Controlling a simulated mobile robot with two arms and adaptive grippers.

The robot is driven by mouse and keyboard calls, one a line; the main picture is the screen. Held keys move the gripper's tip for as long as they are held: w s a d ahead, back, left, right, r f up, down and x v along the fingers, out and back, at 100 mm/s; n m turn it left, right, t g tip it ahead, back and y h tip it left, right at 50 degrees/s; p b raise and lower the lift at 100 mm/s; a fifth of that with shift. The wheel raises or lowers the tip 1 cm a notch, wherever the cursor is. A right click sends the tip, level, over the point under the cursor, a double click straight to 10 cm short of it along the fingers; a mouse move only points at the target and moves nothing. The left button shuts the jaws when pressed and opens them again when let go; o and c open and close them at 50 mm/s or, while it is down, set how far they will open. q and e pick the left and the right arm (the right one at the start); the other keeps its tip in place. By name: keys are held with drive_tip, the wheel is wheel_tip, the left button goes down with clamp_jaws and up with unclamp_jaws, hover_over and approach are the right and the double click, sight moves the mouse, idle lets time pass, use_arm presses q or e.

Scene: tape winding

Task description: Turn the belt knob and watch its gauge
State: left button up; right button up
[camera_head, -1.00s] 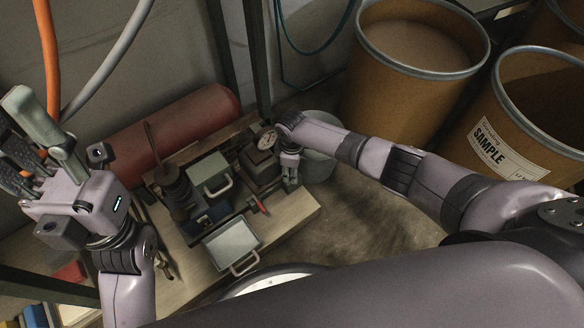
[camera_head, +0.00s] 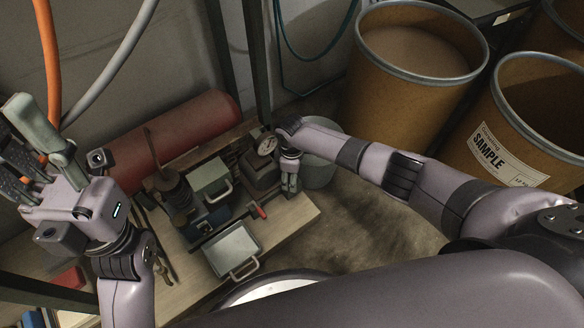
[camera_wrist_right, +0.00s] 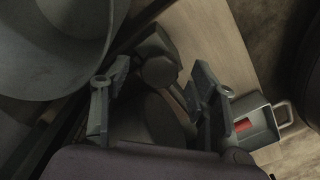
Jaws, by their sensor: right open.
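The round white-faced gauge (camera_head: 266,144) sits at the back right of the bench machine; its needle is too small to read. My right gripper (camera_head: 289,186) points down just right of the gauge's dark housing (camera_head: 258,172). In the right wrist view the right gripper (camera_wrist_right: 160,95) is open, its two fingers apart. Dark rounded parts (camera_wrist_right: 159,70) show between and beyond the fingers; I cannot tell which is the belt knob or whether a finger touches it. My left gripper (camera_head: 35,150) is raised at the left, away from the machine; its jaws are unclear.
A wooden bench (camera_head: 292,209) carries the machine, a pale box (camera_head: 208,174), an open tray (camera_head: 232,248) and a red-handled part (camera_head: 260,210). A grey bucket (camera_head: 322,172) stands close right of my right gripper. A red cylinder (camera_head: 180,135) lies behind. Drums (camera_head: 400,85) stand at right.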

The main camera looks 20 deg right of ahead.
wheel_tip(320, 180, up, 12)
drive_tip(key=shift+f, duration=0.2)
idle(1.3)
